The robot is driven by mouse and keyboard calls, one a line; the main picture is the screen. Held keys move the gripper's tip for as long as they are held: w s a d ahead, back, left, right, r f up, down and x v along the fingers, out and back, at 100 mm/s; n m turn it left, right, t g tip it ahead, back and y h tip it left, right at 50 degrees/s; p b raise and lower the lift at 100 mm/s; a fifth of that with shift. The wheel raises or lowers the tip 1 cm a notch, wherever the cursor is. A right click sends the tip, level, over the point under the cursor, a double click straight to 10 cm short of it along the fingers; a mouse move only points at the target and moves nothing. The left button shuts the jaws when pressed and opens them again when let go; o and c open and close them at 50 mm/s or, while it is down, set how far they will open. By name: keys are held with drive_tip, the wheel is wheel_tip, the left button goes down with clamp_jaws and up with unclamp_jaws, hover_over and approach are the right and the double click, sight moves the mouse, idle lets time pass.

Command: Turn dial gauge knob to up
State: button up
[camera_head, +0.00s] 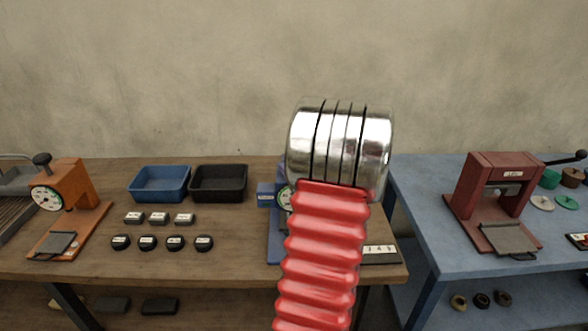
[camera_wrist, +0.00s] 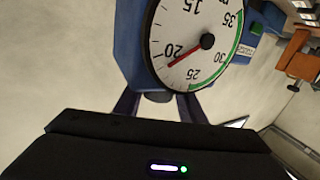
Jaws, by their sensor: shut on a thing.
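The dial gauge (camera_wrist: 205,65) fills the top of the wrist view, with a white face, black numbers and a green arc from about 25 to 35. Its red needle (camera_wrist: 185,52) points near 20. The gauge sits on a blue body (camera_wrist: 129,45). A small dark knob (camera_wrist: 156,97) shows below the dial's rim, between the two fingers of my gripper (camera_wrist: 158,101). My gripper is shut on this knob; its setting cannot be read. In the head view my red arm hides most of the blue gauge stand (camera_head: 271,235).
On the wooden bench stand a blue bin (camera_head: 160,197), a black bin (camera_head: 218,197) and several small weights (camera_head: 174,243). An orange machine (camera_head: 72,187) with a dial is at left. A red press (camera_head: 492,195) stands on the blue table (camera_head: 425,215) at right.

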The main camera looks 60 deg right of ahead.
drive_tip(key=n+t+y, duration=0.1)
drive_tip(key=n+y, duration=0.1)
drive_tip(key=y, duration=0.1)
drive_tip(key=n+t+y, duration=0.2)
drive_tip(key=n+y, duration=0.1)
drive_tip(key=y, duration=0.1)
drive_tip(key=shift+w+n+y, duration=0.1)
drive_tip(key=shift+n+y, duration=1.2)
drive_tip(key=shift+y, duration=0.75)
drive_tip(key=shift+n+y, duration=1.3)
drive_tip(key=shift+y, duration=0.75)
drive_tip(key=shift+r+y, duration=0.1)
drive_tip(key=shift+y, duration=0.2)
drive_tip(key=o, duration=1)
drive_tip(key=shift+o, duration=0.2)
drive_tip(key=v, duration=1.4)
